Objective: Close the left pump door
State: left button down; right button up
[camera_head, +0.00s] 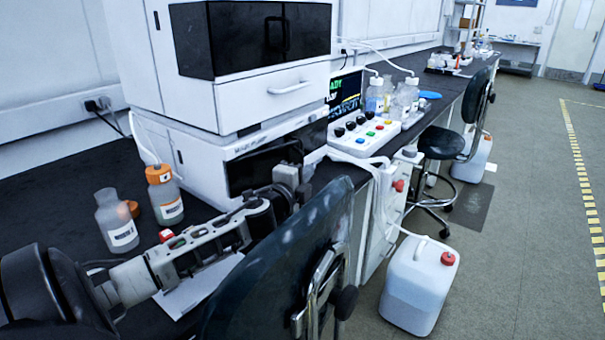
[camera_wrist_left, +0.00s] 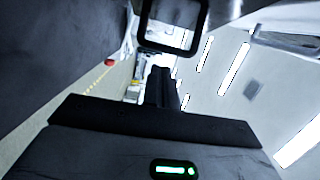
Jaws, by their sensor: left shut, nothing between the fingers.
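The white chromatography stack (camera_head: 190,90) stands on the dark bench. Its lower module (camera_head: 208,160) has a dark glossy front panel (camera_head: 250,172), which looks like the pump door. I cannot tell how far this door stands open, as my arm covers part of it. My left gripper (camera_head: 297,178) is shut and empty, close in front of the dark panel; I cannot tell if it touches. In the left wrist view the gripper fingers (camera_wrist_left: 161,86) are together, with a dark square frame (camera_wrist_left: 146,42) just beyond them. My right gripper is not in view.
A black chair (camera_head: 285,265) stands close in front of the bench, beside my left arm. Bottles (camera_head: 163,195) stand left of the arm. A control box (camera_head: 365,135) is right of the stack. A white canister (camera_head: 415,290) is on the floor.

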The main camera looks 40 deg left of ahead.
aim_at(297, 160)
pick_arm(q)
jog(key=shift+a, duration=0.45)
jog(key=a+n+y, duration=0.1)
jog(key=w+a+n+g+y, duration=0.1)
jog(key=a+y, duration=0.1)
jog(key=w+a+n+g+y, duration=0.1)
jog(key=y, duration=0.1)
jog(key=shift+w+a+n, duration=0.1)
jog(key=shift+a+n, duration=0.2)
jog(key=shift+d, duration=0.1)
jog(key=v, duration=1.6)
jog(key=shift+r+p, duration=0.3)
jog(key=shift+p, duration=0.15)
